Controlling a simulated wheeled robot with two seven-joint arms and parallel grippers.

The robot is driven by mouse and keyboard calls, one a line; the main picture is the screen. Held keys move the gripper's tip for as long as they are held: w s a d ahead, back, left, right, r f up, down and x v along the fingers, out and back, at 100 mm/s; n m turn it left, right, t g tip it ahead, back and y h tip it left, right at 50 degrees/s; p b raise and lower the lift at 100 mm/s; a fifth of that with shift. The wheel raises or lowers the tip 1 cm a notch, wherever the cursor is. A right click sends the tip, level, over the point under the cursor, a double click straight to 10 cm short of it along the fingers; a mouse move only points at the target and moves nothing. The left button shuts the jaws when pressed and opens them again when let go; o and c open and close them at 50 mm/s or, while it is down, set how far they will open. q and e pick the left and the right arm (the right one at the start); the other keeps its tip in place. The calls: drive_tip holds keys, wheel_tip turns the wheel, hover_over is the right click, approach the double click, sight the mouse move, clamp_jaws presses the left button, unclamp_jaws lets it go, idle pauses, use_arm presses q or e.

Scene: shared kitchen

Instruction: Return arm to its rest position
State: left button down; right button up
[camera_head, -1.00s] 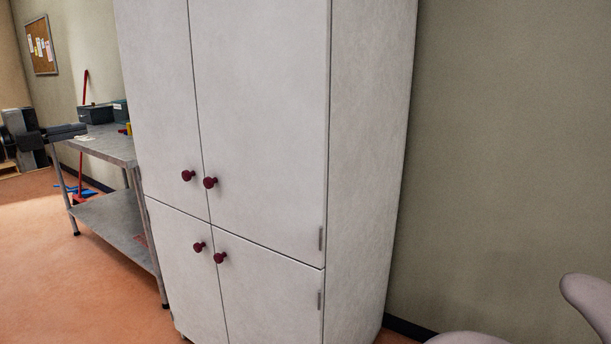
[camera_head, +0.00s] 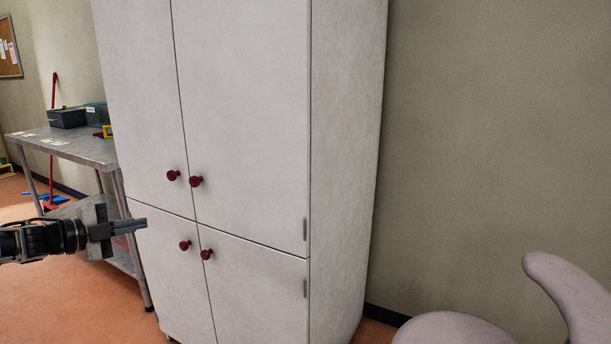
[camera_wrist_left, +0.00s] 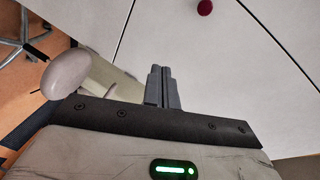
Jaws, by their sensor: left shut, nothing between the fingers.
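My left gripper (camera_head: 140,226) comes in from the left edge of the head view, in front of the metal table and left of the white cabinet (camera_head: 245,110). Its fingers are together and hold nothing. In the left wrist view the two grey fingers (camera_wrist_left: 163,72) lie side by side, pointing toward the cabinet doors (camera_wrist_left: 230,65). I cannot tell whether the fingertips are clear of the door by much. My right gripper is not in view.
The cabinet has dark red knobs (camera_head: 196,181) and its doors are closed. A metal table (camera_head: 85,150) with dark bins (camera_head: 67,117) stands at the left. A pale chair (camera_head: 450,330) is at the lower right. Orange floor (camera_head: 80,300) shows at the lower left.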

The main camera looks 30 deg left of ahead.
use_arm(q)
drive_tip(key=w+d+f+n+g+h, duration=0.1)
drive_tip(key=d+f+n+g+h, duration=0.1)
drive_tip(key=d+f, duration=1.3)
drive_tip(key=s+d+f+n+g+h+p, duration=0.15)
drive_tip(key=d+f, duration=0.25)
drive_tip(key=d, duration=0.4)
drive_tip(key=s+d+f+n+y, duration=0.1)
drive_tip(key=s+d+f, duration=0.1)
drive_tip(key=d+f, duration=0.5)
drive_tip(key=s+d+r+n+y, duration=0.1)
drive_tip(key=s+d+r+n, duration=0.1)
drive_tip(key=s+d+n, duration=0.3)
drive_tip(key=s+d+r+n+g+y+p, duration=0.1)
drive_tip(key=s+d+r+n, duration=0.2)
drive_tip(key=d, duration=1)
drive_tip(key=shift+s+d+n+y, duration=0.35)
drive_tip(key=shift+s+n, duration=0.7)
drive_tip(key=shift+s, duration=1.1)
